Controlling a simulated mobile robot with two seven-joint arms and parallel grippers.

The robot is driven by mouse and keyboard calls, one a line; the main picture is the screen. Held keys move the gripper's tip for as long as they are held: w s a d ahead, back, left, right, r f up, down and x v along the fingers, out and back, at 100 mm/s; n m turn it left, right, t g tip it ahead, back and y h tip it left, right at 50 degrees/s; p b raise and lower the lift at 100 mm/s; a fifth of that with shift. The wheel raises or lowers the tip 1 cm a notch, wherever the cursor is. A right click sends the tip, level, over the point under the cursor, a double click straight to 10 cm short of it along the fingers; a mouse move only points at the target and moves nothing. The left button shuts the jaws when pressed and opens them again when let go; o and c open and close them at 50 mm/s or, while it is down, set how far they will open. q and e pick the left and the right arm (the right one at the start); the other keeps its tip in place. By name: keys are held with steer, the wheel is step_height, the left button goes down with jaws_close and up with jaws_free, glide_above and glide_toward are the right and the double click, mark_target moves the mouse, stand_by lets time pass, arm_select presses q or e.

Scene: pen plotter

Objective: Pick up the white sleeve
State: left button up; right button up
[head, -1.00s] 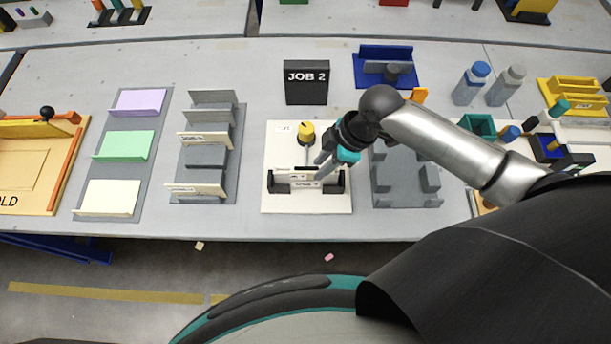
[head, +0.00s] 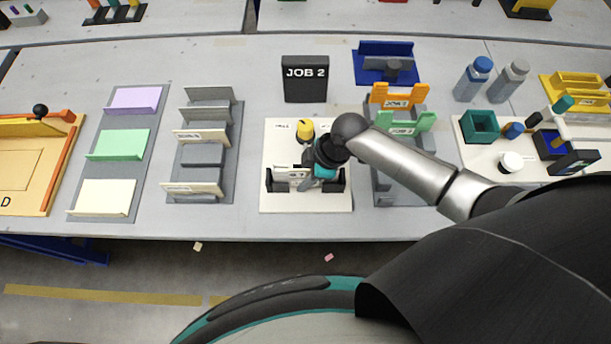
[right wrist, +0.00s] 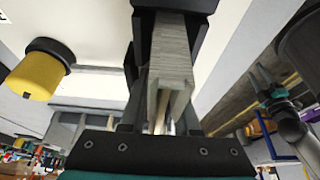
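The white sleeve (head: 285,174) stands in a black holder (head: 270,186) on a white board (head: 280,205), with its right part hidden by my right gripper. My right gripper (head: 306,182) is lowered at the right half of the holder. In the right wrist view its dark fingers (right wrist: 168,110) lie on either side of a pale ribbed slab (right wrist: 172,50), apparently the sleeve. I cannot tell whether they press on it.
A yellow knob (head: 305,129) stands close behind the gripper and shows in the wrist view (right wrist: 40,70). A JOB 2 sign (head: 305,78) stands behind the board. A grey rack with orange (head: 398,95) and green (head: 405,122) holders is right; another grey rack (head: 205,155) is left.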

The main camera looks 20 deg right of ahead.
jaws_close()
steer(key=shift+r, duration=0.1)
stand_by(0.4)
